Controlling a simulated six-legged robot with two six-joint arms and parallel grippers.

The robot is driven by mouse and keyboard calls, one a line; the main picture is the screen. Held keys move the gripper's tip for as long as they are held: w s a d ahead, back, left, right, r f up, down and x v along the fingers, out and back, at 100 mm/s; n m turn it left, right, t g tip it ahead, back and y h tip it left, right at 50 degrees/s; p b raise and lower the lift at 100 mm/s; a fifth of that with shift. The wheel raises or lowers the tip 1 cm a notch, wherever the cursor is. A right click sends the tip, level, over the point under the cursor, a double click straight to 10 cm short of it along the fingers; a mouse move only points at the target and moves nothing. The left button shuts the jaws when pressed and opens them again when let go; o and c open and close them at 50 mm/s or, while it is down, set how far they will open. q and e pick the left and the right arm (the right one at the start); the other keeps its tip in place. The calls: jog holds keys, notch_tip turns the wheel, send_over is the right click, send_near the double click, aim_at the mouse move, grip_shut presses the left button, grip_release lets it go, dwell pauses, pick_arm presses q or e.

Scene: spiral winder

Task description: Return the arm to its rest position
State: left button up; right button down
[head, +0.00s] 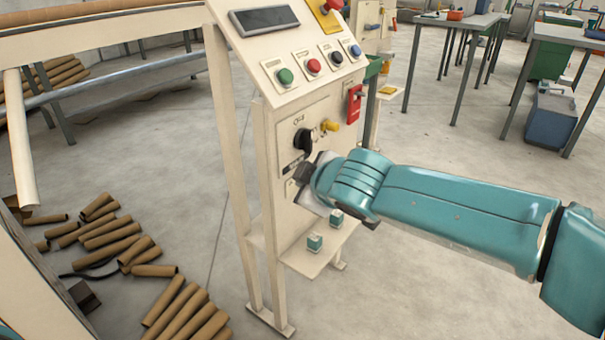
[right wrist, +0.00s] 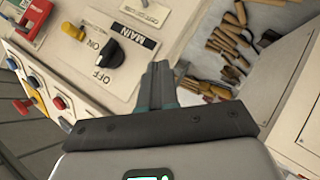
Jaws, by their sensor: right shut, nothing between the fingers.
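My right arm (head: 450,205) reaches in from the right in the head view. Its gripper (head: 304,172) is just in front of the cream control cabinet (head: 282,185), a little below the black rotary switch (head: 303,140). In the right wrist view the two fingers (right wrist: 158,84) are together and empty. The black MAIN switch (right wrist: 109,53), with ON and OFF marks, lies to the left of the fingers and apart from them in that view. Whether the fingertips touch the cabinet I cannot tell. My left gripper is not in view.
The cabinet's sloped top carries a display (head: 264,20) and several push buttons. Cardboard tubes (head: 110,235) lie at left. Open floor (head: 430,290) lies below my right arm.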

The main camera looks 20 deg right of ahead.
jog(key=shift+s, duration=0.35)
jog(key=shift+a, duration=0.1)
